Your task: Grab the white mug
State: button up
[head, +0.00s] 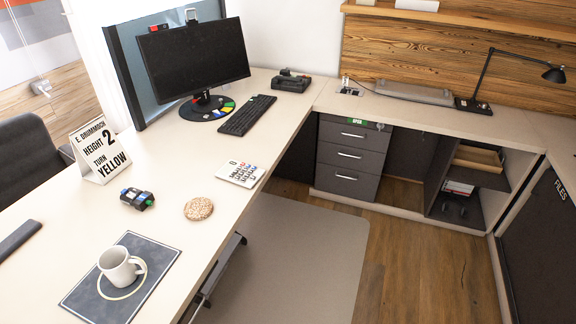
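The white mug (117,267) stands upright on a dark blue-grey mat (153,253) near the front left of the desk. The mat has a pale ring drawn on it, and the mug sits over part of that ring. The mug's handle points to the right. The mug's inside looks empty from here. My gripper does not show in the head view.
A cork coaster (198,208), a small dark device (137,198), a sign (99,150) and a calendar card (240,172) are on the desk (185,160). A dark bar (19,237) lies left of the mat. A monitor (195,58) and keyboard (247,115) stand farther back.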

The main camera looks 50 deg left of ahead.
aim_at(116, 262)
jog(key=i, duration=1.2)
jog(key=u, duration=4.05)
jog(key=i, duration=1.65)
jog(key=z, duration=0.05)
